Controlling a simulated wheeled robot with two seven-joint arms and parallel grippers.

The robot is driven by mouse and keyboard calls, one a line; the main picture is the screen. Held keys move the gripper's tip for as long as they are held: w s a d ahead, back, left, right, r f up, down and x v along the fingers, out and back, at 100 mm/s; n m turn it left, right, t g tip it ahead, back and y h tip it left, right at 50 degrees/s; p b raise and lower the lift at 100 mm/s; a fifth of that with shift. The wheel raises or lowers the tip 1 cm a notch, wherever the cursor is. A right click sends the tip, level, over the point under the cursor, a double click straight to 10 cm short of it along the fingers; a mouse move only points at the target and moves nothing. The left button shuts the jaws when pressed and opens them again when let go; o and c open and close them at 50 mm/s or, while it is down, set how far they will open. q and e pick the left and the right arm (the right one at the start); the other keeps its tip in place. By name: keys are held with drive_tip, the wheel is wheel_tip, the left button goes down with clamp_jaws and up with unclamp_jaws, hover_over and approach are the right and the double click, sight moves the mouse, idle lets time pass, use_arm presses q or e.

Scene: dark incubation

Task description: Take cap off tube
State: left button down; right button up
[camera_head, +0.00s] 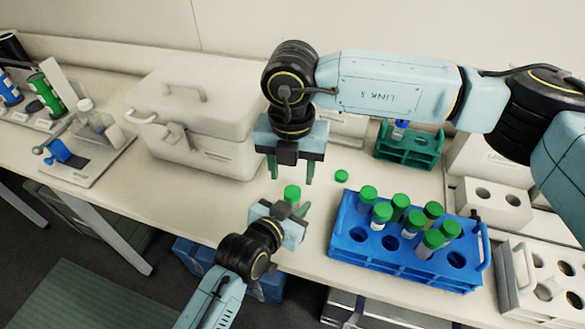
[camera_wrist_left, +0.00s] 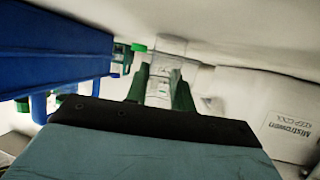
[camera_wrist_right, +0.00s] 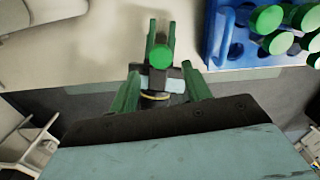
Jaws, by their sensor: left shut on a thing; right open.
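A tube with a green cap (camera_head: 292,193) is held by my left gripper (camera_head: 297,203) in front of the white box. In the left wrist view the clear tube (camera_wrist_left: 162,85) shows between the two green fingers, and its capped end is hidden. My right gripper (camera_head: 290,172) is open and points down above the cap, apart from it. In the right wrist view the green cap (camera_wrist_right: 161,56) shows beyond and between my right fingers. Another green cap (camera_head: 341,176) lies loose on the table.
A blue rack (camera_head: 345,247) with several green-capped tubes stands on the right. A green rack (camera_head: 405,160) is behind it. A closed white box (camera_head: 190,110) stands at the back left. White holders (camera_head: 490,200) are at the far right.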

sight(293, 191)
wheel_tip(293, 191, up, 2)
drive_tip(key=m, duration=0.3)
drive_tip(key=shift+s+a+m, duration=0.1)
drive_tip(key=shift+a+m, duration=0.05)
drive_tip(key=shift+m, duration=0.25)
drive_tip(key=shift+r+m, duration=0.35)
drive_tip(key=shift+m, duration=0.45)
drive_tip(key=shift+d+f, duration=0.1)
drive_tip(key=shift+d, duration=0.1)
drive_tip(key=shift+m, duration=0.3)
wheel_tip(293, 191, down, 8)
drive_tip(key=shift+r, duration=0.2)
drive_tip(key=c, duration=1)
drive_tip(key=n, duration=0.6)
drive_tip(key=shift+n, duration=0.4)
